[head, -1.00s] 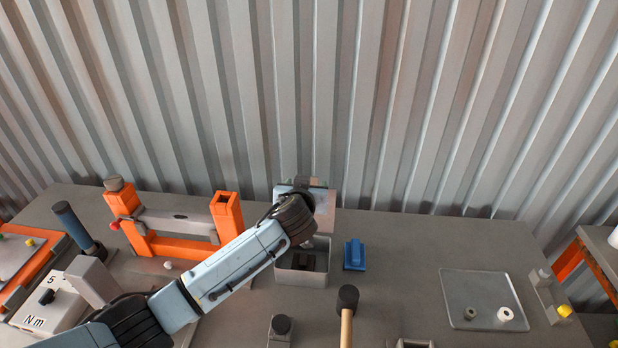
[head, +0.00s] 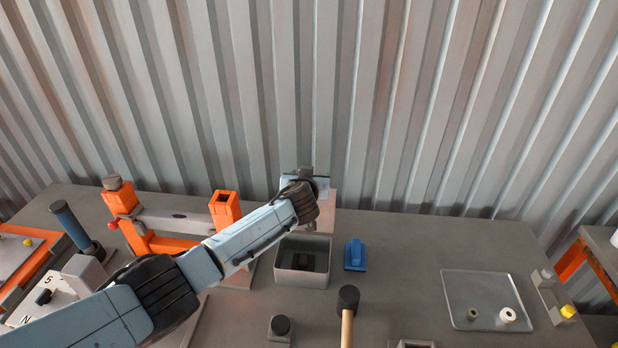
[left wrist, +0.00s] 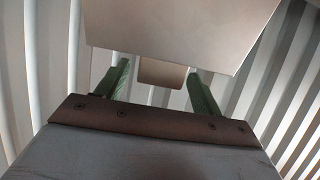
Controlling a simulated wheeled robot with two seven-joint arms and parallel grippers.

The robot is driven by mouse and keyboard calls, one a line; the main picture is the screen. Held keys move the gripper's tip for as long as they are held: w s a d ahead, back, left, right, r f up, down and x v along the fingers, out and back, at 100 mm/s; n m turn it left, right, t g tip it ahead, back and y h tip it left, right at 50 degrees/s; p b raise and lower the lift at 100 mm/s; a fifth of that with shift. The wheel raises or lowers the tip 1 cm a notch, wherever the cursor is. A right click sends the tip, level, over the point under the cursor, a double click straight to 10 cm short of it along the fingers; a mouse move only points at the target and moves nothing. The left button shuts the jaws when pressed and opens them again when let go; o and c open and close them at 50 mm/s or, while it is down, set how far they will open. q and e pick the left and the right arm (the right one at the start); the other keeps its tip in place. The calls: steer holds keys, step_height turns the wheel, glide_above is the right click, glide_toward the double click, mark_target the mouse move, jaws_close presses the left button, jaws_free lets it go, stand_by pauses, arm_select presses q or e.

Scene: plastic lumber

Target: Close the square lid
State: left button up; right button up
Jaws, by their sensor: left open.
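The square lid (head: 327,218) stands raised behind an open grey square box (head: 303,276), with a dark object inside on the box floor. In the left wrist view the lid (left wrist: 180,28) is a large pale panel, with a small tab (left wrist: 162,74) sticking out from its edge. My left gripper (left wrist: 159,70) is open, its two green fingers one on each side of the tab with gaps between. In the head view my left arm reaches over the rear of the box to the lid, and its wrist covers part of the lid. My right gripper is not in view.
A blue block (head: 355,255) sits just right of the box. A mallet (head: 347,302) lies in front. A clear tray (head: 487,297) with small rings lies right. A corrugated wall (head: 420,110) rises behind the table.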

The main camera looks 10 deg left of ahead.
arm_select(q)
steer(key=c, duration=1.4)
steer(key=shift+s+t+b, duration=0.3)
steer(key=shift+s+b, duration=0.25)
steer(key=shift+b, duration=0.35)
steer(key=s+t+b, duration=0.5)
steer(key=s+b, duration=0.3)
steer(key=b, duration=0.6)
steer(key=shift+s, duration=0.3)
